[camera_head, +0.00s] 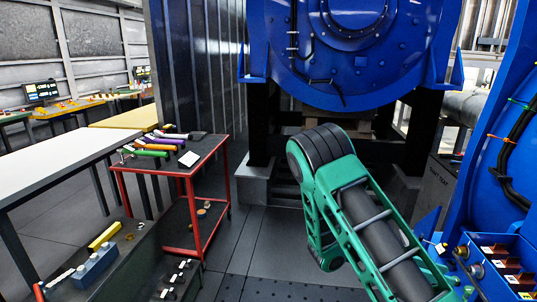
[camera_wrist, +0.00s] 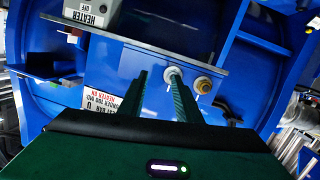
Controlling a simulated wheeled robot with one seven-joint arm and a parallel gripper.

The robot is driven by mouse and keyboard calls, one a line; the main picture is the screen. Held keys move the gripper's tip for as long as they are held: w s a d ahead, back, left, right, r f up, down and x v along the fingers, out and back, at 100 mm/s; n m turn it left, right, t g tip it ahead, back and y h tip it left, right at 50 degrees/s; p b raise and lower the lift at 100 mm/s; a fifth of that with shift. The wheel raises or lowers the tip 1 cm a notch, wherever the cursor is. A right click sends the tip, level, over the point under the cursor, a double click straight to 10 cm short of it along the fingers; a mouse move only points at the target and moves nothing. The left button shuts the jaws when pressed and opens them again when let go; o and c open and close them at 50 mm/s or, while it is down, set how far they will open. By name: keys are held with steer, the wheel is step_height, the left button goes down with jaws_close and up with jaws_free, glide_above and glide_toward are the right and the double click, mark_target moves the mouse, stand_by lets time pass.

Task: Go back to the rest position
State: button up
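My gripper (camera_wrist: 158,78) shows in the wrist view with its two dark green fingers apart and nothing held between them. It points at a blue machine panel (camera_wrist: 118,62) with printed labels. A round metal fitting (camera_wrist: 173,72) appears close to the right fingertip; I cannot tell whether they touch. A second fitting (camera_wrist: 203,85) with a brass-coloured ring is further right. A grey heater box (camera_wrist: 93,12) marked OFF sits above. In the head view my green arm is bent across the lower right, and my gripper is out of sight.
A large blue motor (camera_head: 350,50) stands ahead on dark supports. Another blue housing (camera_head: 490,170) with a terminal box is close at the right. A red cart (camera_head: 190,175) with coloured-handled tools and a white table (camera_head: 50,165) stand left. Floor (camera_head: 255,240) between cart and arm is clear.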

steer(key=s+a+r+n+t+y, duration=0.3)
steer(key=s+a+r+n+y, duration=0.2)
steer(key=s, duration=0.5)
steer(key=s+a+r+n+t+y, duration=0.2)
steer(key=s+a+r+n+y, duration=0.3)
steer(key=s+r+n+y, duration=0.3)
steer(key=shift+s+a+n+t+y, duration=0.4)
steer(key=shift+s+y, duration=0.7)
steer(key=shift+s, duration=0.05)
